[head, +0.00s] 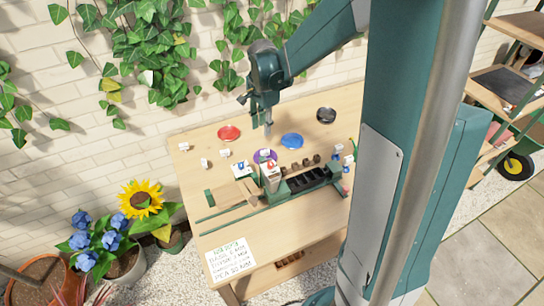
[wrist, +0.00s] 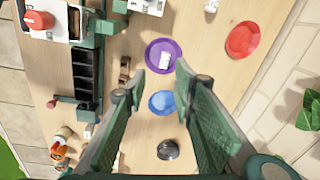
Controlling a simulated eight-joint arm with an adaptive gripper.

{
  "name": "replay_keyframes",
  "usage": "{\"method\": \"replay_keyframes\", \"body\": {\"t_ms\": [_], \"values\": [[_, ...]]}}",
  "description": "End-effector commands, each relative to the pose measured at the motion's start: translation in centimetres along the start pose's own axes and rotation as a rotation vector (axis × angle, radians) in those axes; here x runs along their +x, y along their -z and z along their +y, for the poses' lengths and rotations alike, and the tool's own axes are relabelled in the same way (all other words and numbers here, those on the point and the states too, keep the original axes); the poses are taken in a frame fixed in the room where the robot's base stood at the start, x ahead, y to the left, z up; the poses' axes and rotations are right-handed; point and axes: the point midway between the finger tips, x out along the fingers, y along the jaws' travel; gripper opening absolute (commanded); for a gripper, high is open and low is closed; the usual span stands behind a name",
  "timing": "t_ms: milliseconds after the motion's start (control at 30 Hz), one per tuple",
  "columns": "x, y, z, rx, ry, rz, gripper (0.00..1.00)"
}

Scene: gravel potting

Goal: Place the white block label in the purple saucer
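The purple saucer (wrist: 151,50) lies on the table in the wrist view. A small white block label (wrist: 164,61) shows inside its rim, with a mark on its face too small to read. In the head view the purple saucer (head: 257,156) is near the table's middle, partly hidden. My gripper (wrist: 160,71) is open, its two green fingers wide apart with nothing held between them. In the head view my gripper (head: 268,136) points down just behind the saucer. Whether the fingertips are above the saucer's rim height is hard to tell.
A red saucer (wrist: 243,39), a blue saucer (wrist: 161,101) and a black saucer (wrist: 168,150) lie around. Several white blocks, one of them (head: 204,163), stand at the table's left. A green bench rack with dark cells (head: 306,180) sits in front. A written card (head: 230,260) lies at the front.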

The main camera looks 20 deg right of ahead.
Motion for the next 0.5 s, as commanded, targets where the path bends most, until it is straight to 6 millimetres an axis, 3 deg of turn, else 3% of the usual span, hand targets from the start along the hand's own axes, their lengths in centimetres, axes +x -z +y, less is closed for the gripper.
{"method": "replay_keyframes", "body": {"t_ms": [500], "values": [[-7.5,-3.7,4.7,-0.307,0.112,0.053,0.26]]}}
